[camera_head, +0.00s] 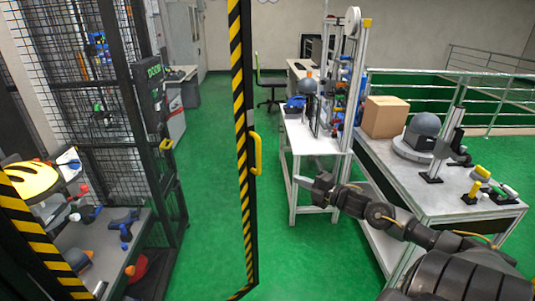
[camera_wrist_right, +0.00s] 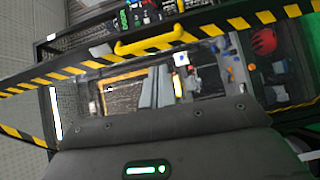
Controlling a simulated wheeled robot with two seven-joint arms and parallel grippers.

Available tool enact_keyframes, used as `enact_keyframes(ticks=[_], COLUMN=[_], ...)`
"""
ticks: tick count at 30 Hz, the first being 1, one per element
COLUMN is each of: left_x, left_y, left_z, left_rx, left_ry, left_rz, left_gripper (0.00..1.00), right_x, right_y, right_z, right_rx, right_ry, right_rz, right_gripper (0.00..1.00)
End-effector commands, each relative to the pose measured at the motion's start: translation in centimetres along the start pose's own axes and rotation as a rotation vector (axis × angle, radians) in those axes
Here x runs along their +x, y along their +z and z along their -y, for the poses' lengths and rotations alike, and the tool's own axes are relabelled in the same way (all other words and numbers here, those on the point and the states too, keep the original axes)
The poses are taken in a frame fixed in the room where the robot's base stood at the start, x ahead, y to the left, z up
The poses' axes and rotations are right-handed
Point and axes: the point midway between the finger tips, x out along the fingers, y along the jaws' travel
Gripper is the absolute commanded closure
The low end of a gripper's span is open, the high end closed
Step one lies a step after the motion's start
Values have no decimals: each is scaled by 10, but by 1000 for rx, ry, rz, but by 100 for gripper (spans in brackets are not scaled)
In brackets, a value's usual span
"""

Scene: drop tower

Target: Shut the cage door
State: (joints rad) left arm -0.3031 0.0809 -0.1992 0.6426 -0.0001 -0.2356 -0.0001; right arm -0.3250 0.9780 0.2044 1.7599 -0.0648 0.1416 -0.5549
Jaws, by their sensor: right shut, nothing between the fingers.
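The cage door stands open in the head view. Its black-and-yellow striped free edge (camera_head: 240,100) is upright, apart from the cage post (camera_head: 150,100) with the green-lettered box. The yellow door handle (camera_head: 256,153) is on that edge. My right gripper (camera_head: 301,181) is shut and empty, to the right of the handle in the picture, with a gap between them. The right wrist view shows the gripper's two grey fingers (camera_wrist_right: 155,88) together, with the yellow handle (camera_wrist_right: 150,40) and striped frame beyond them. My left gripper is not in view.
On the right, a workbench (camera_head: 440,190) carries a cardboard box (camera_head: 384,116) and a grey dome (camera_head: 424,126). Green floor (camera_head: 205,190) is clear between door edge and post.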

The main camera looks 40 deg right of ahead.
Motion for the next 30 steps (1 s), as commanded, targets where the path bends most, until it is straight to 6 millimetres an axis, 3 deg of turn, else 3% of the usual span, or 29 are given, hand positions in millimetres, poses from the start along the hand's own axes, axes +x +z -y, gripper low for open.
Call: enact_keyframes(ticks=[1, 3, 14, 30], left_x=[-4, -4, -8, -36], left_y=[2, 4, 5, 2], left_z=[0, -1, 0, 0], left_rx=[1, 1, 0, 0], left_ry=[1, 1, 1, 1], left_rz=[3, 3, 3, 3], left_gripper=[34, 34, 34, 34], right_x=[1, 2, 19, 107], right_y=[-1, -2, -2, -6], right_z=[-13, -20, -23, -27], right_rx=[-20, -37, -38, -37], right_ry=[10, 20, 27, 26], right_rz=[-15, -29, -29, -30], right_gripper=[100, 100, 100, 100])
